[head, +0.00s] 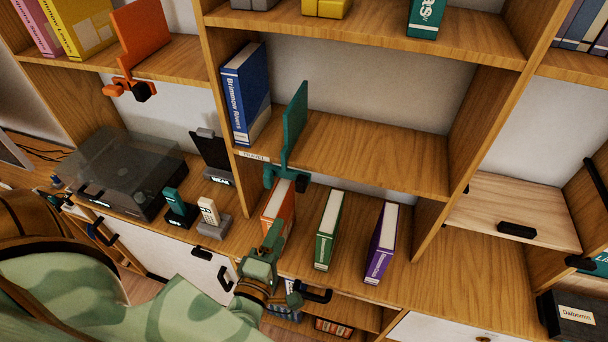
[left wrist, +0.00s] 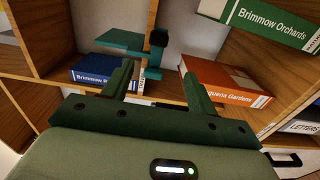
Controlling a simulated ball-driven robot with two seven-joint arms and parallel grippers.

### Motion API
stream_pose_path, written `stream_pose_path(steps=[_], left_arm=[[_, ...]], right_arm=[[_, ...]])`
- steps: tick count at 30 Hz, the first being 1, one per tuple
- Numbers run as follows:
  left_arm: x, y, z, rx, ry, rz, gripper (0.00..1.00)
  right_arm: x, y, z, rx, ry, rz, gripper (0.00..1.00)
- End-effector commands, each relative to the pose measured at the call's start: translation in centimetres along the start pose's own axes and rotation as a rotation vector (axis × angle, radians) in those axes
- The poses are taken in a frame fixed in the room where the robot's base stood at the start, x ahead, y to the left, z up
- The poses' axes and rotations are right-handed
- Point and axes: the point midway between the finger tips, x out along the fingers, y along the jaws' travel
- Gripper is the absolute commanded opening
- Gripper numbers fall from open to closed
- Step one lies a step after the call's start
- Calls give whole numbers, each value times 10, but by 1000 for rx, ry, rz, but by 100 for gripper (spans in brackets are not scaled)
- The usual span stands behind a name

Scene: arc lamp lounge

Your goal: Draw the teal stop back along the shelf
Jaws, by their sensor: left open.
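The teal stop (head: 294,122) is an upright plate with a clamp at the front edge of the middle shelf (head: 370,150). A blue book (head: 247,95) stands to its left with a gap between. My left gripper (head: 273,238) is open and empty, below and in front of the stop and apart from it. In the left wrist view the stop (left wrist: 125,42) shows beyond the two spread fingers (left wrist: 160,80), slightly left of the middle. My right gripper is not in view.
Below, an orange book (head: 280,207), a green book (head: 328,230) and a purple book (head: 382,243) stand close by my left gripper. A turntable (head: 120,172) and small stands are to the left. The shelf right of the stop is bare.

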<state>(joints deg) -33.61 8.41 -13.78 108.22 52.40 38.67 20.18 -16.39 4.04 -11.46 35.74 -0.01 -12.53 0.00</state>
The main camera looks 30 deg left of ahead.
Motion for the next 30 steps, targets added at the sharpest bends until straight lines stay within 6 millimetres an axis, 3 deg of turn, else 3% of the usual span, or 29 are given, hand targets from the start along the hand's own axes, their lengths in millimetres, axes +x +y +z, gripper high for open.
stream_pose_path(steps=[3,7,14,21,30], left_arm=[[8,2,-2,-25,13,6,58],[31,3,-2,-23,12,8,58],[91,3,-2,-20,10,8,58],[142,2,-3,-19,10,6,58],[163,1,-3,-18,9,4,58]], right_arm=[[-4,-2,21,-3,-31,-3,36],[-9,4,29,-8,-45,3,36],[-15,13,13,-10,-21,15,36],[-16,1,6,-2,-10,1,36],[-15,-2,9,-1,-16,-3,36]])
